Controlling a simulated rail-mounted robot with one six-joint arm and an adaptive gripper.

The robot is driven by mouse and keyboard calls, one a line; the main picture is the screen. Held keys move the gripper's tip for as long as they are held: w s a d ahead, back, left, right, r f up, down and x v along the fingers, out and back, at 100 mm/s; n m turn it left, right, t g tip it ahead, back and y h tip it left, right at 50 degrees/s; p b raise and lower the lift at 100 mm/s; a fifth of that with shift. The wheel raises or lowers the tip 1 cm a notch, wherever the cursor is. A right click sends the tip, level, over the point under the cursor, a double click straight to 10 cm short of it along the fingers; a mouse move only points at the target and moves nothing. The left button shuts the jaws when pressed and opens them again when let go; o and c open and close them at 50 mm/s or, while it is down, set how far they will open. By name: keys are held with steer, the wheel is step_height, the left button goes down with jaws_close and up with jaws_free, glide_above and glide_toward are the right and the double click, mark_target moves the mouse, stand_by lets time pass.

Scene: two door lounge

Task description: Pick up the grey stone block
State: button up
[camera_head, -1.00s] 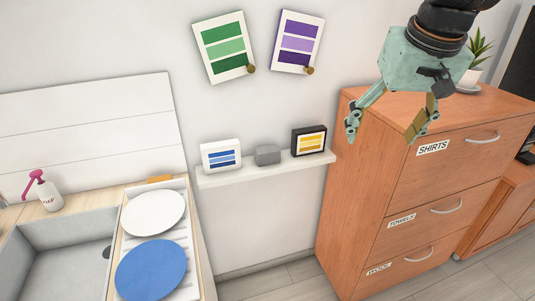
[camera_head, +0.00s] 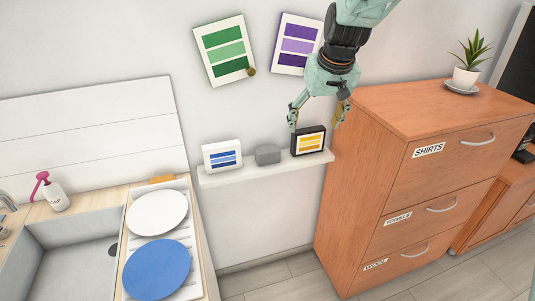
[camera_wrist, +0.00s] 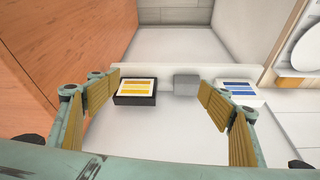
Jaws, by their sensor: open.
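The grey stone block (camera_head: 268,154) sits on a narrow white wall shelf (camera_head: 232,177), between a white-framed card with blue stripes (camera_head: 222,155) and a black-framed card with yellow stripes (camera_head: 308,141). My gripper (camera_head: 318,130) is open and empty, in front of and around the level of the black frame, to the right of the block. In the wrist view the block (camera_wrist: 187,84) lies between the spread fingers (camera_wrist: 165,120), nearer the right finger, with the black frame (camera_wrist: 135,91) left of it. The white frame (camera_wrist: 236,92) is partly behind the right finger.
A wooden cabinet (camera_head: 425,190) with labelled drawers stands close on the right, a potted plant (camera_head: 467,75) on top. Green (camera_head: 224,50) and purple (camera_head: 296,43) striped cards hang above the shelf. At left are a sink (camera_head: 70,262), soap bottle (camera_head: 52,193) and plates (camera_head: 157,268).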

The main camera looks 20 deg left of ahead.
steer(key=n+p, duration=0.2)
steer(key=p, duration=0.1)
glide_toward(268, 150)
steer(key=d+r, duration=0.2)
steer(key=shift+s+a+f+y, duration=0.3)
steer(key=shift+a+f, duration=0.2)
steer(key=shift+a, duration=0.1)
steer(key=shift+f, duration=0.1)
steer(key=shift+x, duration=4.2)
steer(key=shift+f, duration=0.15)
steer(key=shift+x, duration=2.45)
